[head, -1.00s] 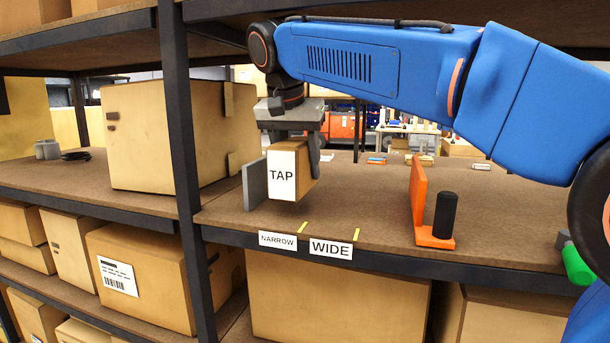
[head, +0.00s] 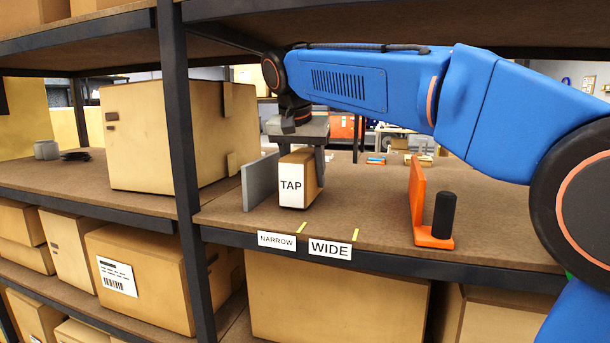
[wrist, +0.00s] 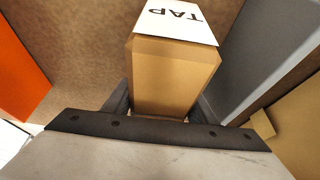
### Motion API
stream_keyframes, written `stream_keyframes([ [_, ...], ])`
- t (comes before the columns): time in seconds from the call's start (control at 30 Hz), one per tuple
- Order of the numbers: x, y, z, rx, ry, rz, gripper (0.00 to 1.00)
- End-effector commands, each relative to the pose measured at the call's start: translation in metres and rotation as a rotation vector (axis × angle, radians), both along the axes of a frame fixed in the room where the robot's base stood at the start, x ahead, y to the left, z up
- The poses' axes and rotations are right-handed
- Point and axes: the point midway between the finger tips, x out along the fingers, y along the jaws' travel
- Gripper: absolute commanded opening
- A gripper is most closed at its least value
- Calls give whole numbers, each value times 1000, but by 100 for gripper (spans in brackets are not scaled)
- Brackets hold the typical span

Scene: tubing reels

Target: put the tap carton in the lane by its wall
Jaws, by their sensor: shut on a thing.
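The tap carton (head: 291,182) is a small tan box with a white TAP label on its front. It stands upright just right of the grey wall (head: 257,182), with a narrow gap between them. My gripper (head: 301,158) is shut on the carton from above and behind; one finger shows on its right side. In the wrist view the carton (wrist: 172,80) sits between both fingers, with the grey wall (wrist: 255,55) apart from it. Its base is at or very near the shelf board; I cannot tell whether it touches.
An orange wall (head: 417,198) with a black post (head: 444,215) stands further right; the board between is clear. NARROW (head: 277,240) and WIDE (head: 330,249) labels and yellow marks are on the front edge. A dark upright (head: 182,150) and large carton (head: 165,135) are left.

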Motion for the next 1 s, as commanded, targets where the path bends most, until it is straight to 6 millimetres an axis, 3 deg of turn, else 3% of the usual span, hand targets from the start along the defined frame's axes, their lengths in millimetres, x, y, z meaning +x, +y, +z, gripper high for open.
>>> stream_keyframes([
  [0.13, 0, 0, -2, 0, -1, 0, 17],
  [0.17, 0, 0, -2, 0, 0, 0, 56],
  [0.23, 0, 0, -2, 0, 0, 0, 70],
  [0.63, -1, 1, 3, 0, 0, 0, 70],
  [1.0, -17, 8, 45, 0, -1, 0, 70],
])
